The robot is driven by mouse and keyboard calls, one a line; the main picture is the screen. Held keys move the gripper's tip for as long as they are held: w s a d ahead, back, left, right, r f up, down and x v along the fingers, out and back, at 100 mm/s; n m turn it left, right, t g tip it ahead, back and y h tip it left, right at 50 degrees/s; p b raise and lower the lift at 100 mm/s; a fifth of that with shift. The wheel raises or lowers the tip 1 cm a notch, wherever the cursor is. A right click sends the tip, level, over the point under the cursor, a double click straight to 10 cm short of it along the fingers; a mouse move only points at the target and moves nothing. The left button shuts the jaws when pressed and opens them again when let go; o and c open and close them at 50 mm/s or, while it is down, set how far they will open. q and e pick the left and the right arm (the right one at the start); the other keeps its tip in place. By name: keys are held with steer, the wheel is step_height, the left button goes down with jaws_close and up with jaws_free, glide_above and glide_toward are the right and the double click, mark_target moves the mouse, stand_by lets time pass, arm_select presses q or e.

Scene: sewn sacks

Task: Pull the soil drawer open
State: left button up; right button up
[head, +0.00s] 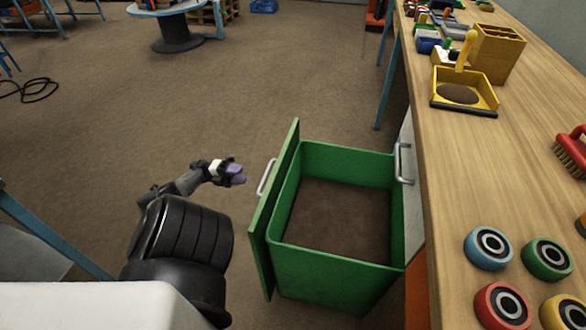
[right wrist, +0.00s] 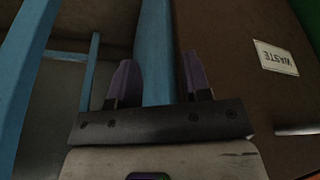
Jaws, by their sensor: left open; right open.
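The green soil drawer (head: 330,275) stands pulled out from the workbench in the head view, with dark brown soil (head: 340,215) covering its floor. Its front panel faces left and carries a grey bar handle (head: 266,178). My left gripper (head: 238,174), with purple fingers, is just left of this handle. It is open, and a small gap shows between it and the handle. My right gripper (right wrist: 157,75) shows in the right wrist view, open with nothing between its purple fingers. The right gripper does not show in the head view.
The wooden workbench (head: 470,180) runs along the right, with a yellow dustpan (head: 480,83), a red brush (head: 573,150) and several coloured rolls. Another handle (head: 403,163) is beside the drawer. Blue legs (right wrist: 155,50) and a WASTE label (right wrist: 276,57) are near my right gripper. Floor at left is open.

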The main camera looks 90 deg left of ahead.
arm_select(q)
steer(key=shift+b+v, duration=0.6)
steer(key=shift+v, duration=1.05)
